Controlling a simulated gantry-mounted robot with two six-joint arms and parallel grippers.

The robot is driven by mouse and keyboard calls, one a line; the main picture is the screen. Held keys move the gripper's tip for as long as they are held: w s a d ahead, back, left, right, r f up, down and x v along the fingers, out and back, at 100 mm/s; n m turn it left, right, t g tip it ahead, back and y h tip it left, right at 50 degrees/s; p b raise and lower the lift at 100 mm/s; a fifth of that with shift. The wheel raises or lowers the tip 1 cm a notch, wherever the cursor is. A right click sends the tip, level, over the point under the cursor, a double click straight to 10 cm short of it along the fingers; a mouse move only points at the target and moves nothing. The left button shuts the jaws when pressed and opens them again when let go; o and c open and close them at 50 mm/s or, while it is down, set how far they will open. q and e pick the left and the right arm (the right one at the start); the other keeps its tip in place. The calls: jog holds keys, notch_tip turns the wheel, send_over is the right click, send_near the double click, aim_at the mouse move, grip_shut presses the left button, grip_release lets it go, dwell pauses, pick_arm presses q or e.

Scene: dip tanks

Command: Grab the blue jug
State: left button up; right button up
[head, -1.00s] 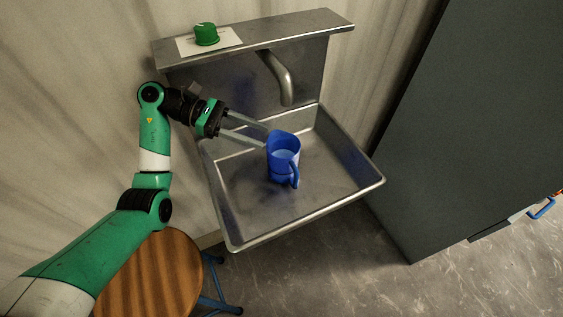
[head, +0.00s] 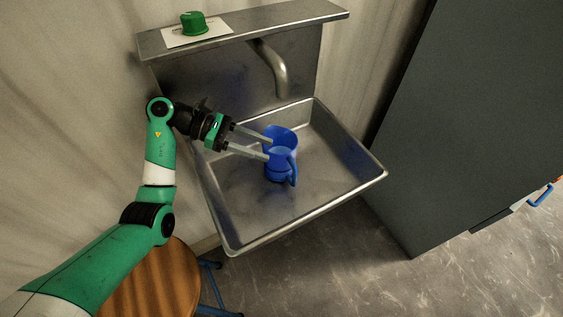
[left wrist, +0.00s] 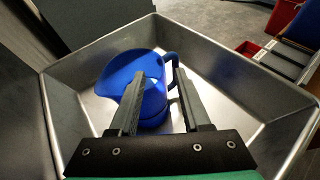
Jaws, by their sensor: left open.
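The blue jug (head: 281,165) stands upright in the metal sink (head: 325,185), its handle toward the lower right in the head view. My left gripper (head: 270,149) is open, with its two fingers at the jug's upper left side. In the left wrist view the jug (left wrist: 140,80) lies beyond and partly between the open fingers (left wrist: 160,92), with its handle at the right. The fingers overlap the jug in the picture, and I cannot tell whether they touch it. My right gripper is not in view.
A faucet (head: 275,70) sticks out above the sink's back. A green knob (head: 193,23) sits on the metal ledge (head: 290,22). A wooden stool (head: 155,285) stands at the lower left, and a dark grey cabinet (head: 470,110) stands at the right.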

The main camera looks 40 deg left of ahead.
aim_at(284, 156)
pick_arm(q)
jog(key=b+x, duration=0.1)
jog(key=x, duration=0.2)
jog(key=shift+w+d+f, duration=0.1)
jog(key=shift+d+f, duration=0.05)
jog(key=shift+d, duration=0.05)
jog(key=shift+w+d, duration=0.25)
grip_shut()
dwell(0.9)
